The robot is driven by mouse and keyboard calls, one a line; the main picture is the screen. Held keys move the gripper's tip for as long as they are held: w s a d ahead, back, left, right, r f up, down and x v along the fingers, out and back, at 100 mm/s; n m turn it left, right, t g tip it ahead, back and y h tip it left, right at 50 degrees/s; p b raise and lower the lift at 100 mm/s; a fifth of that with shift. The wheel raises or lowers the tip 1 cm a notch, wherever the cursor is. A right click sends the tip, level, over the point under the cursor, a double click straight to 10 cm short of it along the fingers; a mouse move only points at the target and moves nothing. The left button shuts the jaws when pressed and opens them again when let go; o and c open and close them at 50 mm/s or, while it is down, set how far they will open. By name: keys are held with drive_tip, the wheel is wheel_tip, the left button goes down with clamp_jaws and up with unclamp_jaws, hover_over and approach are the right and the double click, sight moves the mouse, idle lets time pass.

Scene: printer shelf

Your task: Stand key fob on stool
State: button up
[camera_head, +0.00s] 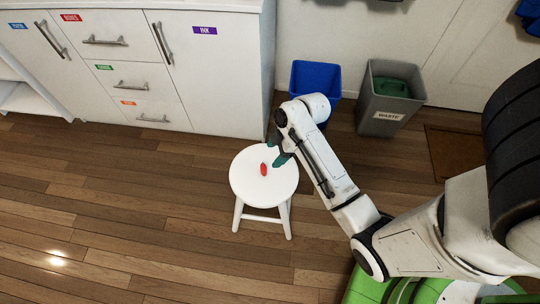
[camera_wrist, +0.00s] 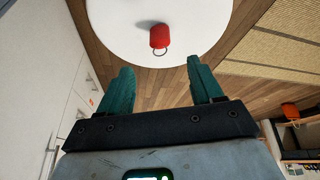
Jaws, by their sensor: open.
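The stool seat (camera_wrist: 105,25) fills the top of the wrist view. My gripper (camera_head: 280,151) is over the seat's far right edge. In the wrist view its teal fingers (camera_wrist: 160,78) are spread and empty, with the fob beyond their tips, apart from them.
A blue bin (camera_head: 307,76) and a grey waste bin (camera_head: 385,112) stand behind my arm. White drawers and cabinets (camera_head: 125,75) line the back left. A brown mat (camera_head: 457,150) lies at the right. The wooden floor left of the stool is clear.

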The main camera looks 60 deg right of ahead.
drive_tip(key=s+a+r+m+g+h, duration=0.1)
drive_tip(key=s+a+r+m, duration=0.2)
drive_tip(key=s+a+m, duration=0.1)
drive_tip(key=s+a+r+m+g+h, duration=0.1)
drive_tip(key=s+a+r+m+g, duration=0.1)
drive_tip(key=s+a, duration=0.4)
drive_tip(key=a+r+m, duration=0.1)
drive_tip(key=a+m, duration=0.1)
drive_tip(key=a, duration=0.1)
drive_tip(key=shift+s+a+m+h, duration=0.3)
drive_tip(key=shift+s, duration=0.05)
drive_tip(key=shift+r, duration=0.1)
drive_tip(key=shift+c, duration=0.2)
